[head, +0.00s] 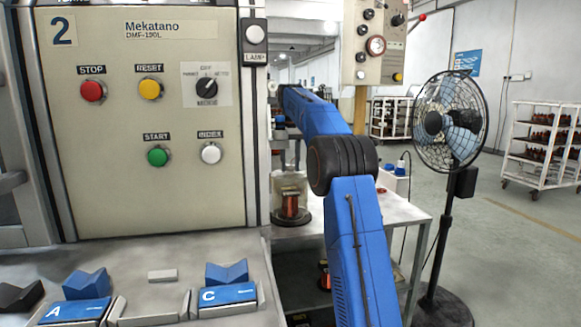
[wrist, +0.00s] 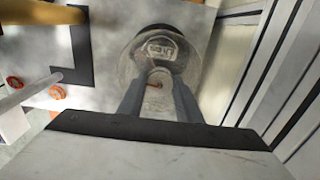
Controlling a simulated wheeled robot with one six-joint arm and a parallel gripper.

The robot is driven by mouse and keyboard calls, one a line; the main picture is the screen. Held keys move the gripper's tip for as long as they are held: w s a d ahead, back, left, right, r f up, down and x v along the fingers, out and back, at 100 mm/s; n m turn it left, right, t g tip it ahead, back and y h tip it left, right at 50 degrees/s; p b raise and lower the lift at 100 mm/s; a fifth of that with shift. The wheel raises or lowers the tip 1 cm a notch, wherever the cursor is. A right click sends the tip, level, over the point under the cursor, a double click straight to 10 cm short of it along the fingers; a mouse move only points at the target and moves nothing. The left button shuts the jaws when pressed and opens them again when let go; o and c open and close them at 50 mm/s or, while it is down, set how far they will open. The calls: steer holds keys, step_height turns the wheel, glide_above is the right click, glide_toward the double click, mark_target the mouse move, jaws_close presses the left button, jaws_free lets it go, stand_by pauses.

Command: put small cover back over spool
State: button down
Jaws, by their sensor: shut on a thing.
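The small cover is a clear, greyish cylinder. In the head view the cover (head: 291,181) shows around a copper-brown spool (head: 291,205) on a dark round base, on the table behind the panel. In the wrist view the cover (wrist: 160,48) lies between and beyond the two fingers of my gripper (wrist: 158,88). My gripper is shut on the cover. A small orange-red spot shows between the fingers, too small to tell what it is. In the head view my gripper is hard to make out above the cover. Whether the cover's rim rests fully on the base cannot be told.
A control panel (head: 150,110) with buttons stands close on the left of the cover. The grey table (head: 393,218) has free room right of the cover. A black fan (head: 447,125) stands beyond. The wrist view shows a yellow post (wrist: 40,12) at upper left.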

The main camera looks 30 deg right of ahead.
steer(key=shift+f, duration=0.45)
steer(key=c, duration=1.3)
jaws_free()
